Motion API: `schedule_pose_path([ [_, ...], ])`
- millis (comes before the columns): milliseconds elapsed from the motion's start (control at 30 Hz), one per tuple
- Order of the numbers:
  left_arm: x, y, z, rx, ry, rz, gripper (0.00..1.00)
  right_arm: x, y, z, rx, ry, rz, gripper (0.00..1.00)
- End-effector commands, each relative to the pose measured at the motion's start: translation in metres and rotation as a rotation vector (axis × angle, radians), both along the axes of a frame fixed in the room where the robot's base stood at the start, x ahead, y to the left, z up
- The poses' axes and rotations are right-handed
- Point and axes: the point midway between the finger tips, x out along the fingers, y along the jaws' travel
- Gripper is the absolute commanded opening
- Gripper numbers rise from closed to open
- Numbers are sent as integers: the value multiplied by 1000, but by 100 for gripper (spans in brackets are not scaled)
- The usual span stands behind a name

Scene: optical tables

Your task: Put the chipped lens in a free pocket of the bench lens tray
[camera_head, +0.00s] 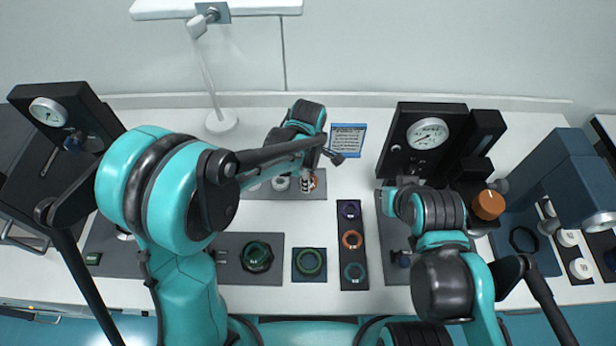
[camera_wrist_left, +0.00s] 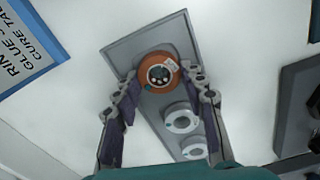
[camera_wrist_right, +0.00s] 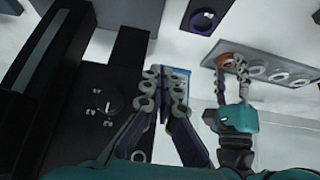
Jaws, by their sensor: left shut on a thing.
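An orange-rimmed lens (camera_wrist_left: 158,72) with a small white tag is between the fingers of my left gripper (camera_wrist_left: 161,88); no chip can be made out. My left gripper is shut on it, over the end of a long grey tray (camera_wrist_left: 118,47). Whether the lens rests in a pocket or hangs just above it cannot be told. Two white rings (camera_wrist_left: 181,119) show along the same tray. The tray also shows in the right wrist view (camera_wrist_right: 209,58), with the orange lens (camera_wrist_right: 228,61) at its near end. My right gripper (camera_wrist_right: 165,78) is shut and empty, away from the tray.
A dark rack (camera_head: 350,286) holds a purple, an orange and a teal ring. A green ring (camera_head: 310,263) lies on a small blue-edged pad. A black gauge stand (camera_head: 427,133) is beside my right arm. A blue-bordered card (camera_head: 348,139) lies behind the tray. A lamp base (camera_head: 221,123) stands at the back.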

Motion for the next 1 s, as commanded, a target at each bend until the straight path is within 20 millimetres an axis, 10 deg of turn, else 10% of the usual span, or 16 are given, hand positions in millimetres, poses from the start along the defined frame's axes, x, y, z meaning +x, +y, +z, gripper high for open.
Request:
schedule_pose_path([
  [100,0,0,-2,0,0,0,62,0,0,-1,0,0,0,0],
  [533,0,0,7,0,0,0,62,0,0,4,0,0,0,0],
  [1000,0,0,103,0,0,0,62,0,0,36,0,0,0,0],
])
